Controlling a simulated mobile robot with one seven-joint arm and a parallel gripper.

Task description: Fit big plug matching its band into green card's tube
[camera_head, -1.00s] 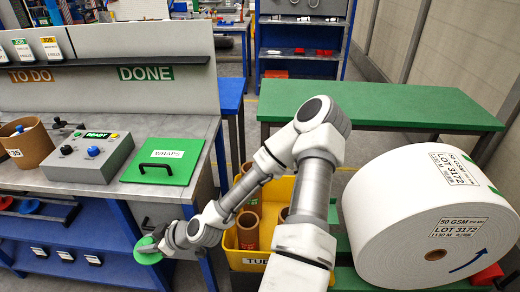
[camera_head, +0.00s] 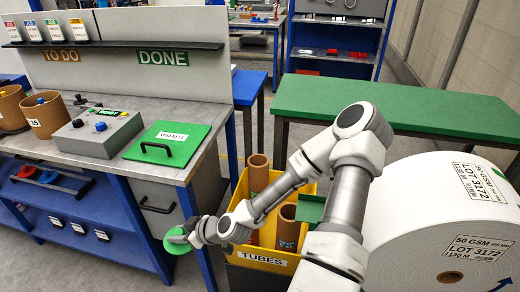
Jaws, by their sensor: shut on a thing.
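My gripper (camera_head: 184,238) is shut on a green round plug (camera_head: 172,243), held in front of the bench's right corner, above the floor. The jaws are partly hidden against the plug. Two brown tubes stand on the bench: one with a "35" label (camera_head: 46,121) and one at the left edge (camera_head: 9,116). I cannot tell from here which tube belongs to the green card.
A yellow bin marked TUBES (camera_head: 263,257) holds several brown tubes (camera_head: 258,181). A grey control box (camera_head: 98,137) and a green WRAPS lid (camera_head: 187,135) with a black handle sit on the bench. A large white roll (camera_head: 420,225) stands at right. A green table (camera_head: 400,103) is behind.

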